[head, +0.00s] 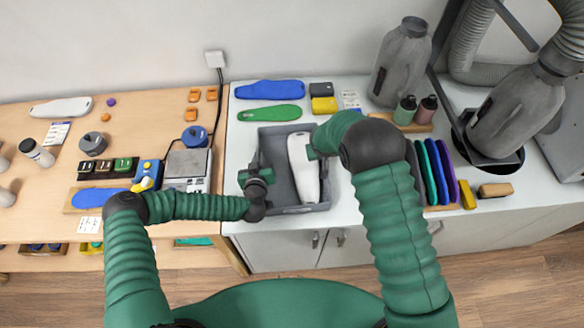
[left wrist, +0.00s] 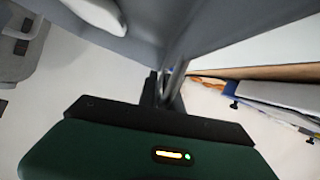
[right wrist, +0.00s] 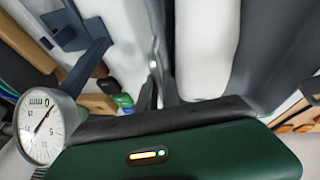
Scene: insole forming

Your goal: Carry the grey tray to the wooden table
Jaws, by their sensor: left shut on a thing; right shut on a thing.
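The grey tray (head: 275,160) is over the white counter, with a white foot-shaped piece (head: 303,168) lying lengthwise in it. I cannot tell whether the tray touches the counter. My left gripper (head: 257,163) is shut on the tray's left wall; the tray wall also shows in the left wrist view (left wrist: 205,30). My right gripper (right wrist: 157,88) is shut on the tray's right wall; in the head view my right arm largely hides it. The white piece also shows in the right wrist view (right wrist: 205,45). The wooden table (head: 140,98) stands at the left, beside the counter.
The table holds a scale (head: 188,170), a blue insole on a board (head: 97,197), jars and small blocks; its back middle is fairly clear. On the counter (head: 345,205), blue (head: 270,90) and green (head: 270,114) insoles lie behind the tray. Racked insoles (head: 437,172) and bottles stand right.

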